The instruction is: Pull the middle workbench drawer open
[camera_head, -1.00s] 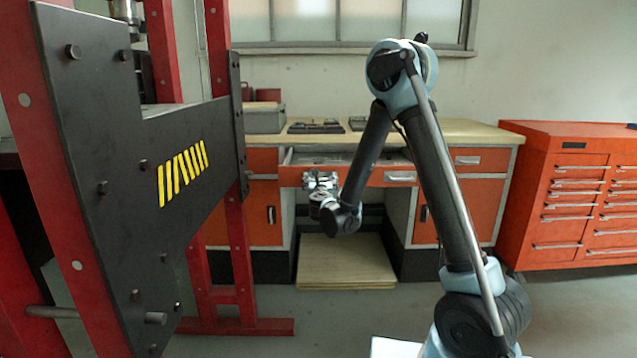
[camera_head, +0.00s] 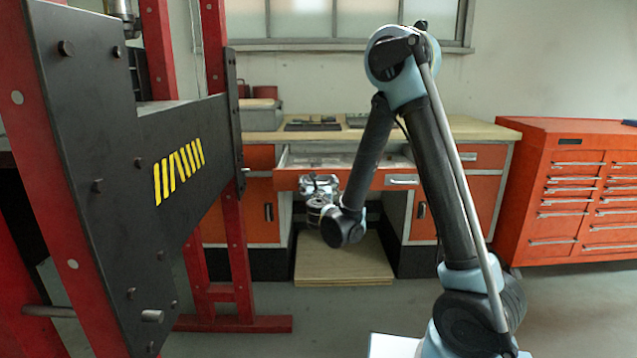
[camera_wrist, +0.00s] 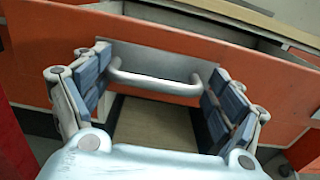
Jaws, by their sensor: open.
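The middle workbench drawer (camera_head: 350,178) has an orange front and is pulled partly out of the bench; its open inside shows behind the front. In the wrist view its orange front (camera_wrist: 180,45) spans the picture. Its silver bar handle (camera_wrist: 155,84) sits between the two blue-padded fingers of my gripper (camera_wrist: 152,95). The fingers are spread at the two ends of the handle and do not close on it. In the head view my gripper (camera_head: 318,183) is at the drawer front, left of its middle. Whether the fingers touch the handle ends is unclear.
A black and red press frame (camera_head: 120,180) stands close at left. The wooden workbench top (camera_head: 440,130) carries a grey box and tools. A wooden platform (camera_head: 343,262) lies below the drawer. An orange tool cabinet (camera_head: 560,190) stands at right. Floor in front of the bench is free.

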